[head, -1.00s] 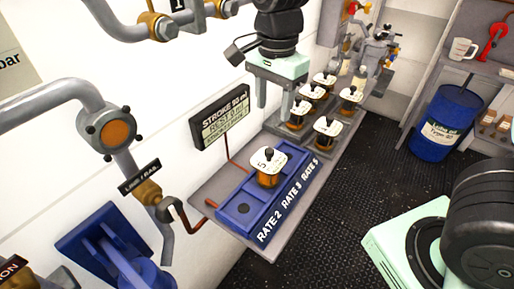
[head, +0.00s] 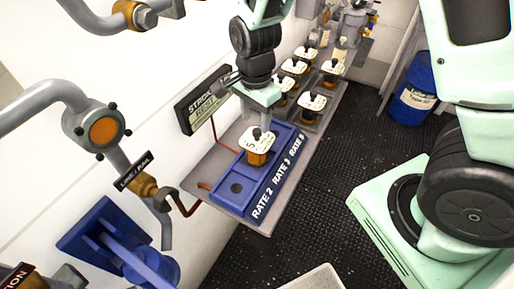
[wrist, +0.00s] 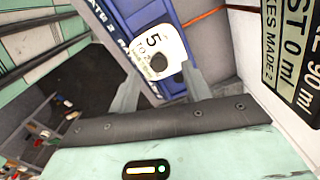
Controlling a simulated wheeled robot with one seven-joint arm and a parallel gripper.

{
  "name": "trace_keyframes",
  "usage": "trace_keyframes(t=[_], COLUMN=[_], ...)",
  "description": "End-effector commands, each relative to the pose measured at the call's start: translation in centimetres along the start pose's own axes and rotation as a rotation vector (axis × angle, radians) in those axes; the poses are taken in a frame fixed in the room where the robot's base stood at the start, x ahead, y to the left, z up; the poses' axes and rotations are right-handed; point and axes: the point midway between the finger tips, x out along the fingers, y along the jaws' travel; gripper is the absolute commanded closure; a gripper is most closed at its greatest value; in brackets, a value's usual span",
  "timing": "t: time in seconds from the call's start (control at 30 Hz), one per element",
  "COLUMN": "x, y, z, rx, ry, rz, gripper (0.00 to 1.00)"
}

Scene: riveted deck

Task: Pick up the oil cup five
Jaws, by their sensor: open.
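Oil cup five (head: 257,155) has an amber body, a black knob and a white square lid marked 5. It stands upright in the blue RATE rack (head: 232,203), in the middle position. My gripper (head: 262,118) is open and empty just above and behind the cup's lid in the head view. In the wrist view the two fingers of my gripper (wrist: 160,76) are spread, with the lid of oil cup five (wrist: 153,42) showing just beyond and between their tips. The cup's body is mostly hidden there. I cannot tell whether a finger touches it.
Several similar lidded cups (head: 311,103) stand on grey trays behind the rack. A stroke sign (head: 203,98) hangs on the wall at left, close to my arm. A pipe with an orange-faced fitting (head: 103,130) is further left. A blue drum (head: 411,92) stands at right; dark floor is clear between.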

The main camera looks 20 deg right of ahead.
Motion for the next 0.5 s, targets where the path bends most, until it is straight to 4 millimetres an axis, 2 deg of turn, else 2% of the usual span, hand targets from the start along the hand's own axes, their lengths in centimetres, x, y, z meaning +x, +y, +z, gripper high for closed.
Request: trace_keyframes(t=[0.5], x=[5.0], y=[0.3], z=[-0.2], rx=[0.000], ry=[0.000], rz=[0.002], gripper=[0.52])
